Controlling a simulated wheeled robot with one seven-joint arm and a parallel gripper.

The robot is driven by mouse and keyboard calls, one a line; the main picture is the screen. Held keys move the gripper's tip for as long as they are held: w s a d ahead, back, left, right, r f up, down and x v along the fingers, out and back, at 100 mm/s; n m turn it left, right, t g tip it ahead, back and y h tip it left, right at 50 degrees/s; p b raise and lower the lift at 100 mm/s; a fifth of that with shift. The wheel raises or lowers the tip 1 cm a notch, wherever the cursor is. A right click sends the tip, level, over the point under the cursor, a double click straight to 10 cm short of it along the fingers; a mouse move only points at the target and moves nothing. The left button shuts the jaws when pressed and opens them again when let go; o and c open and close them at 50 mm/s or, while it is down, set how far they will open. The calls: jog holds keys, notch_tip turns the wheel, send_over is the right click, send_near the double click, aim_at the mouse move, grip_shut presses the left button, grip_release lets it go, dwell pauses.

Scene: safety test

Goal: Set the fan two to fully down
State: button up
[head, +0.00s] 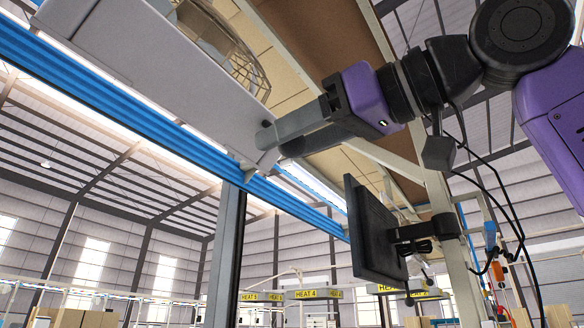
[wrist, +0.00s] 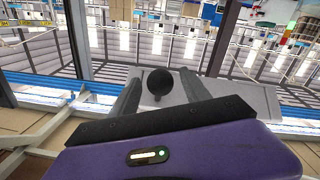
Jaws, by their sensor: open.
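A pale grey housing (head: 150,65) hangs overhead at the upper left in the head view, with a round wire fan guard (head: 225,40) beside it. I cannot read which fan this is. My gripper (head: 266,136) reaches the housing's right end. In the wrist view, a dark round knob (wrist: 159,82) stands out from the pale panel (wrist: 240,100). My gripper (wrist: 160,88) is open, with one finger on each side of the knob. Whether either finger touches it, I cannot tell. In the head view the fingers largely hide the knob.
A blue beam (head: 100,95) runs just below the housing. A black monitor (head: 375,235) on a bracket hangs below my arm, near a pale upright post (head: 455,260). Yellow "HEAT" signs (head: 310,294) stand farther back. Open hall lies at the lower left.

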jog(key=b+v, duration=0.2)
jog(key=v, duration=0.5)
jog(key=shift+s+d, duration=0.15)
jog(key=shift+d, duration=0.05)
jog(key=shift+r, duration=0.1)
